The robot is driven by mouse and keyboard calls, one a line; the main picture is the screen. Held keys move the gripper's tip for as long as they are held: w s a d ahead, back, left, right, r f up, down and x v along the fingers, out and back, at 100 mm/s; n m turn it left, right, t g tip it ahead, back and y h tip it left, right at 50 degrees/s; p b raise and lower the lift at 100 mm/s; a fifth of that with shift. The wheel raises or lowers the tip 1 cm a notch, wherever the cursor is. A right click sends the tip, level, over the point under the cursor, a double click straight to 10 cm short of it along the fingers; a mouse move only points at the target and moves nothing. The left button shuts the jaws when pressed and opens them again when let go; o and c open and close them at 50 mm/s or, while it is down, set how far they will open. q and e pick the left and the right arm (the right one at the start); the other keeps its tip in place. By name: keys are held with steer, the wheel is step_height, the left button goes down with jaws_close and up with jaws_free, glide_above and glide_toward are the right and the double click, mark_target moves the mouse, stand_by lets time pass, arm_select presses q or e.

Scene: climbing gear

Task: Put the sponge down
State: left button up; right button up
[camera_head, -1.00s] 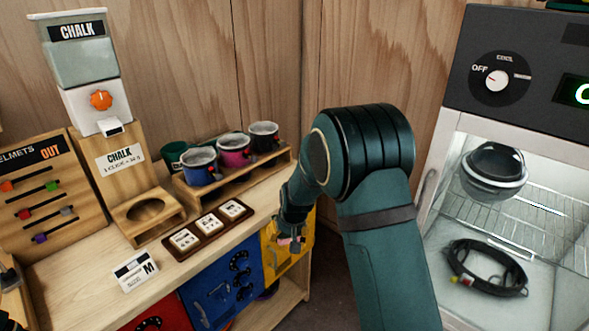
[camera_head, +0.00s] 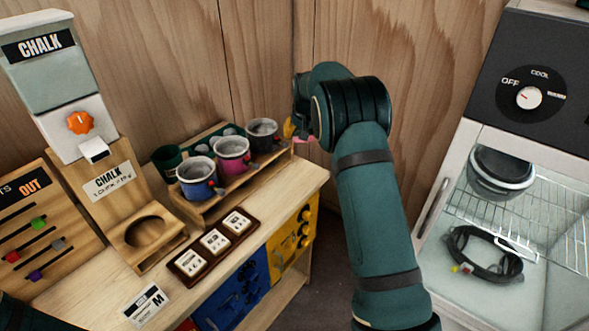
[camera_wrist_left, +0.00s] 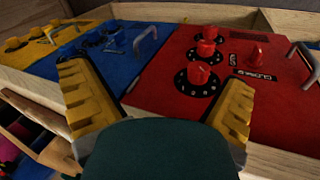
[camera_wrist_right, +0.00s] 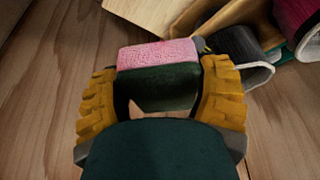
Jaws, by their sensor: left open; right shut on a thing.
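The sponge (camera_wrist_right: 158,54), pink on top with a dark green layer below, is between the yellow fingers of my right gripper (camera_wrist_right: 160,72) in the right wrist view. In the head view my right gripper (camera_head: 290,129) is beyond the right end of the wooden bench (camera_head: 318,172), near the cup rack; my arm hides most of it. A bit of pink shows under it. My left gripper (camera_wrist_left: 160,98) is open and empty in the left wrist view, before the red panel (camera_wrist_left: 215,75) and blue panel (camera_wrist_left: 95,50).
The cup rack (camera_head: 215,200) holds blue (camera_head: 196,183), pink (camera_head: 232,157) and dark (camera_head: 262,138) cups. A chalk dispenser (camera_head: 50,70) stands left, with a tray of white tiles (camera_head: 214,241) in front. A glass-fronted cabinet (camera_head: 525,150) stands right. Bare benchtop lies right of the tiles.

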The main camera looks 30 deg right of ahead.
mark_target(301, 179)
step_height(301, 179, down, 18)
steer(key=shift+r, duration=0.1)
steer(key=shift+s, duration=0.1)
stand_by(0.4)
steer(key=shift+b, duration=0.35)
steer(key=o, duration=0.9)
steer(key=shift+o, duration=0.2)
steer(key=shift+r, duration=0.1)
steer(key=v, duration=1.2)
steer(key=shift+p, duration=0.3)
